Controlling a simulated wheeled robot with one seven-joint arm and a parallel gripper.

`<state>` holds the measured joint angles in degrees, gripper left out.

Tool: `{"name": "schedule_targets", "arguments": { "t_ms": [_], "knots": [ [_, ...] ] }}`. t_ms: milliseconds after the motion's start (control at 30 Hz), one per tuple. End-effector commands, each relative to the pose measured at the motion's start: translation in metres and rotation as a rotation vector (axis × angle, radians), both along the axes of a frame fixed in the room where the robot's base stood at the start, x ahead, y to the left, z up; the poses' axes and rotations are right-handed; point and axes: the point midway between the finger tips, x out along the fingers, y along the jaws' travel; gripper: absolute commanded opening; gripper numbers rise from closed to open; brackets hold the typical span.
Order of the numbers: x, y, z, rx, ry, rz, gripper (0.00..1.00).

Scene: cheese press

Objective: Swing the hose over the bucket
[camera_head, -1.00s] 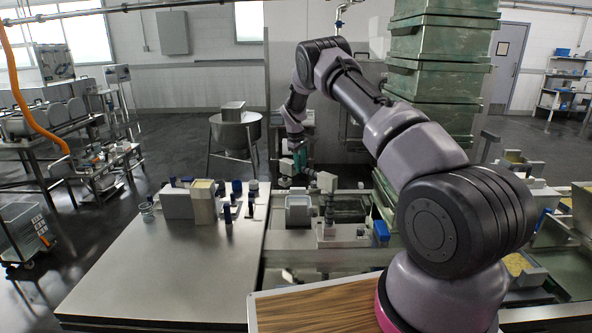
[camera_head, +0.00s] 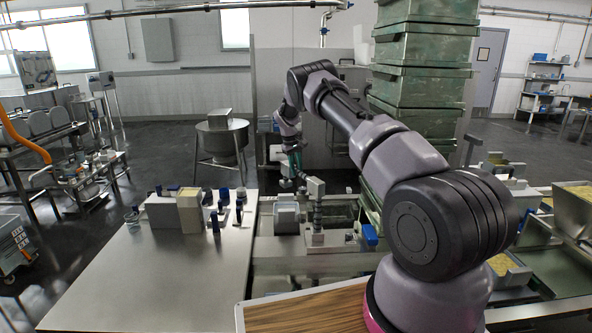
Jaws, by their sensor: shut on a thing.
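My arm reaches forward and down to my gripper (camera_head: 287,183), which is small, dark and partly hidden behind its last links. It is shut on a dark piece beside a grey block (camera_head: 316,187) on top of a dark ribbed post (camera_head: 318,211); this piece seems to be the hose, but its outline is unclear. A small grey vessel (camera_head: 287,217), possibly the bucket, sits just left of the post, below my gripper. Its inside cannot be made out. An orange hose-like tube (camera_head: 22,141) hangs at the far left, well away from my gripper.
A steel table (camera_head: 150,270) with several blocks and blue-topped items lies left of the vessel. A tall stack of green crates (camera_head: 425,75) stands right of my forearm. A blue item (camera_head: 370,235) lies near the post. The table's front is clear.

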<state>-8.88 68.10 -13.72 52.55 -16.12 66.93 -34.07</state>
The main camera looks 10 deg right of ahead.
Motion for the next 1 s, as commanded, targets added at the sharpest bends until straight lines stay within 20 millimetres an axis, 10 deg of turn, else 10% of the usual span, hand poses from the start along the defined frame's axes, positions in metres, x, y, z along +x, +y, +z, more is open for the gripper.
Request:
{"name": "schedule_targets", "arguments": {
  "t_ms": [67,100,200,567,1000],
  "knots": [
    [0.000,0.000,0.000,0.000,0.000,0.001,0.00],
    [0.000,0.000,0.000,0.000,0.000,0.001,0.33],
    [0.000,0.000,0.000,0.000,0.000,0.001,0.59],
    [0.000,0.001,0.005,0.000,-0.001,0.002,0.59],
    [-0.005,0.016,0.082,0.001,-0.003,0.002,0.59]
  ]
}}
